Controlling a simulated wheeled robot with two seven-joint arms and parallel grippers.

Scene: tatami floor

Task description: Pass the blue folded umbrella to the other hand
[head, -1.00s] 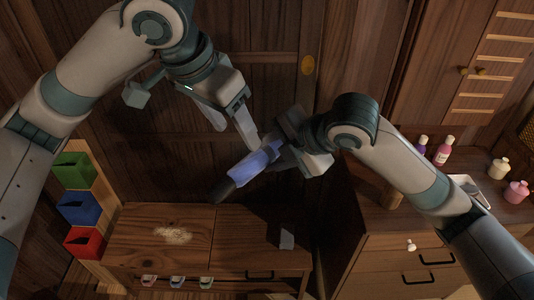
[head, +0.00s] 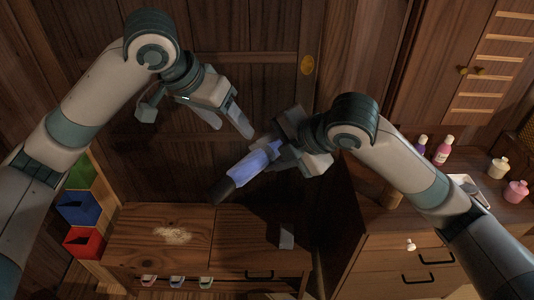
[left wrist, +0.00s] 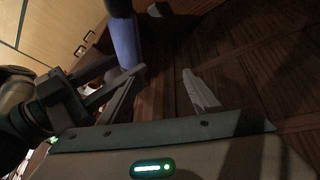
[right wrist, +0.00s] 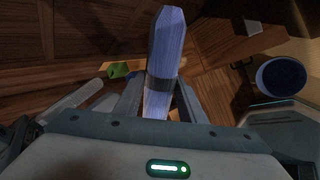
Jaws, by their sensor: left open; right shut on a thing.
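The blue folded umbrella (head: 250,166) has a dark end pointing down and left in the head view. My right gripper (head: 283,148) is shut on it near its upper right end and holds it tilted in the air. The umbrella (right wrist: 164,50) stands between the right fingers in the right wrist view. My left gripper (head: 233,130) is open and empty, above and left of the umbrella, with a small gap. In the left wrist view the umbrella (left wrist: 124,42) shows just beyond the open fingers (left wrist: 163,76), outside the space between them.
A low wooden cabinet (head: 160,250) is below, with a grey block (head: 286,237) on it. Green, blue and red bins (head: 80,208) stand at left. A dresser (head: 385,262) at right bears bottles (head: 443,150) and jars (head: 516,191). The wooden wall (head: 250,60) is behind.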

